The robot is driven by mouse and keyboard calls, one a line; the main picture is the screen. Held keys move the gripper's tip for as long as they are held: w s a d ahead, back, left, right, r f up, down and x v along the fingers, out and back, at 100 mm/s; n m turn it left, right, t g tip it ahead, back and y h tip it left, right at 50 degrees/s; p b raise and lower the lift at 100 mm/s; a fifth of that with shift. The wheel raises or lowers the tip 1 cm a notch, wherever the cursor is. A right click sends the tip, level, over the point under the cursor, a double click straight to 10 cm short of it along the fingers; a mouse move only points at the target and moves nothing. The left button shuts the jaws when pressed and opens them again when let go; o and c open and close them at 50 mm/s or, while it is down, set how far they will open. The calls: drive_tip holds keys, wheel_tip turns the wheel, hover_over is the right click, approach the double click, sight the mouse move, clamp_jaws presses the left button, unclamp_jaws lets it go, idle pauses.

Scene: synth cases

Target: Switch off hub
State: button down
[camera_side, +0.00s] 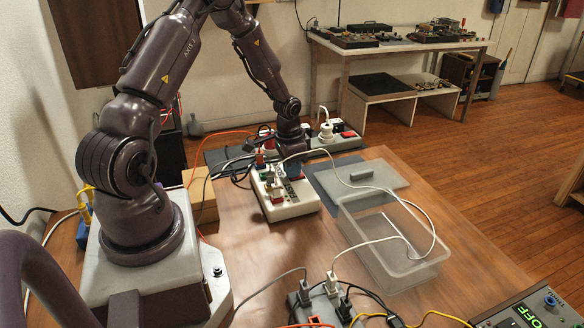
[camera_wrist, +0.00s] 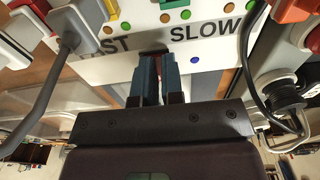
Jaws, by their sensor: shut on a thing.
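A white hub (camera_side: 292,208) with several plugs and cords sits on the wooden table. In the wrist view its white face (camera_wrist: 118,70) carries the words FAST and SLOW and several coloured dots. My gripper (camera_side: 294,173) is low over the hub. In the wrist view my gripper (camera_wrist: 154,58) has its blue fingers close together between the two words, shut on a small dark piece (camera_wrist: 153,51) at the face. The fingers hide most of that piece, so I cannot tell its shape or setting.
A second power strip (camera_side: 338,143) lies behind. A clear bin (camera_side: 410,272) stands right of the hub, beside a grey lid (camera_side: 385,173). A dark grey hub (camera_side: 322,302) with cords is in front, near a box reading OFF (camera_side: 535,308). Loose cables cross the table.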

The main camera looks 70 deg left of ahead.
drive_tip(key=shift+w+d+f, duration=0.1)
drive_tip(key=shift+w+d, duration=0.1)
drive_tip(key=shift+w, duration=0.3)
drive_tip(key=shift+w+d+f, duration=0.1)
drive_tip(key=shift+w+d, duration=0.05)
drive_tip(key=shift+w, duration=0.35)
wheel_tip(320, 180, up, 14)
drive_tip(key=s, duration=0.1)
drive_tip(key=shift+s+a+r, duration=0.25)
drive_tip(key=shift+s+a, duration=0.05)
drive_tip(key=shift+a, duration=0.1)
